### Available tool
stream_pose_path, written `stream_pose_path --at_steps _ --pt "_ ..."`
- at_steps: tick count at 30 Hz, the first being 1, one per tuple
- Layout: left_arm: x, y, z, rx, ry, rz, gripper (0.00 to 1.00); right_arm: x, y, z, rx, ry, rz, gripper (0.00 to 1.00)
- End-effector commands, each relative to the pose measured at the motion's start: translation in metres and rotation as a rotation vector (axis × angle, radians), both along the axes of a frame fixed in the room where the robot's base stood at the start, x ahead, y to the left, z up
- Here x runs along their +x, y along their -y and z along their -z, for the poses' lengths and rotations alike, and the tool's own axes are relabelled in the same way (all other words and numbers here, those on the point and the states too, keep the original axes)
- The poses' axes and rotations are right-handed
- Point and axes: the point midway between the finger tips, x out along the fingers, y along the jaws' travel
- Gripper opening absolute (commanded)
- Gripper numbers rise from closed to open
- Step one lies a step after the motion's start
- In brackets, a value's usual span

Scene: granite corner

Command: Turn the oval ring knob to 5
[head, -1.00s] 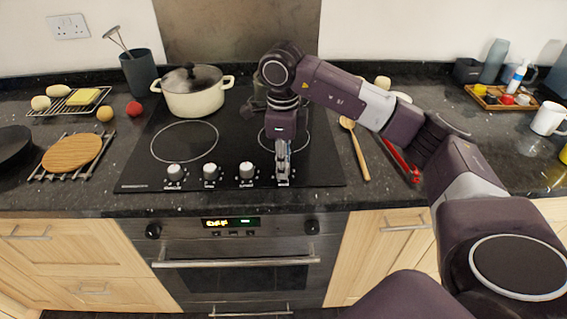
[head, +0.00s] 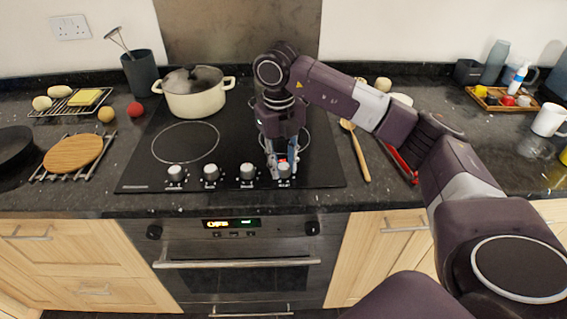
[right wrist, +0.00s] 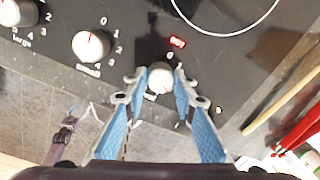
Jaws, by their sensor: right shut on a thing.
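The rightmost knob (head: 285,170) on the black hob's front edge is round and white. My right gripper (head: 282,168) points down over it, with one finger on each side. In the right wrist view the knob (right wrist: 160,79) sits between the blue-padded fingertips (right wrist: 159,82), which are shut on it. A 0 shows beside it and a red light (right wrist: 177,42) glows just above it. The knob's name label is hidden, and I cannot read its pointer surely. My left gripper is not in view.
Three more white knobs stand in the row to the left, the nearest (head: 247,172) close to my gripper. A cream pot (head: 195,97) stands on the back left ring. A wooden spoon (head: 358,153) lies right of the hob. The front left ring is clear.

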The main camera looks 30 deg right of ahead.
Motion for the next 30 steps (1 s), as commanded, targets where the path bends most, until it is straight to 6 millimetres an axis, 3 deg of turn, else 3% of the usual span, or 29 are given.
stream_pose_path --at_steps 30 --pt "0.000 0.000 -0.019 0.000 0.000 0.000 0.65 0.003 0.000 -0.002 0.000 0.003 0.964 0.01"
